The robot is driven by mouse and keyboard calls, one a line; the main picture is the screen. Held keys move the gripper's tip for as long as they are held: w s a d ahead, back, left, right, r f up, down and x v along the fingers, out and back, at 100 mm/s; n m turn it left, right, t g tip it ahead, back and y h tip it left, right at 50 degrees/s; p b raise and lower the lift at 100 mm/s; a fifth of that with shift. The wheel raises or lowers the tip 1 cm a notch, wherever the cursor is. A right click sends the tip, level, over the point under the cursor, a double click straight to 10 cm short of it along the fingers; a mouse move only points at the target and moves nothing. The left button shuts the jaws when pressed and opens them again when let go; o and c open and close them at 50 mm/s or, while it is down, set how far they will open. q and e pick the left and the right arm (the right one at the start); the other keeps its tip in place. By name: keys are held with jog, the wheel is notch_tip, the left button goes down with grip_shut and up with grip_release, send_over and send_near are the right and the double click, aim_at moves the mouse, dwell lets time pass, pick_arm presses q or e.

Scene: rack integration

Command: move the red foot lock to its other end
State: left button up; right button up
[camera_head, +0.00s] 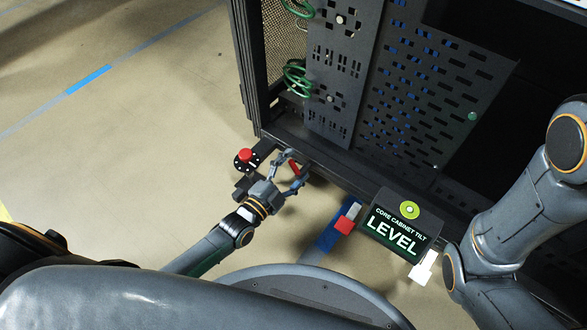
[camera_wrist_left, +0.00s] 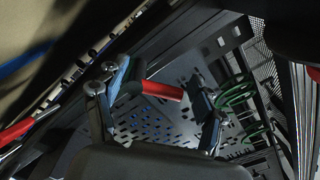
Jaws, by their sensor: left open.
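The red foot lock (camera_head: 294,168) is a short red lever at the lower front edge of the cabinet in the head view. In the left wrist view the red lever (camera_wrist_left: 162,90) lies between the fingers, its dark end close to the left finger. My left gripper (camera_head: 297,164) is open around the lever; in the left wrist view its fingers (camera_wrist_left: 168,95) stand apart. I cannot tell whether a finger touches the lever. My right arm shows at the right edge of the head view, but its gripper does not show.
A red knob on a black disc (camera_head: 246,156) stands just left of my left gripper. The dark cabinet (camera_head: 345,165) fills the upper right. A "LEVEL" sign (camera_head: 397,228) and a red-and-white piece (camera_head: 345,224) are at its front. The floor (camera_head: 130,140) at left is clear.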

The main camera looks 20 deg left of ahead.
pick_arm(q)
jog(key=shift+r, duration=0.1)
jog(key=c, duration=1)
jog(key=shift+a, duration=0.1)
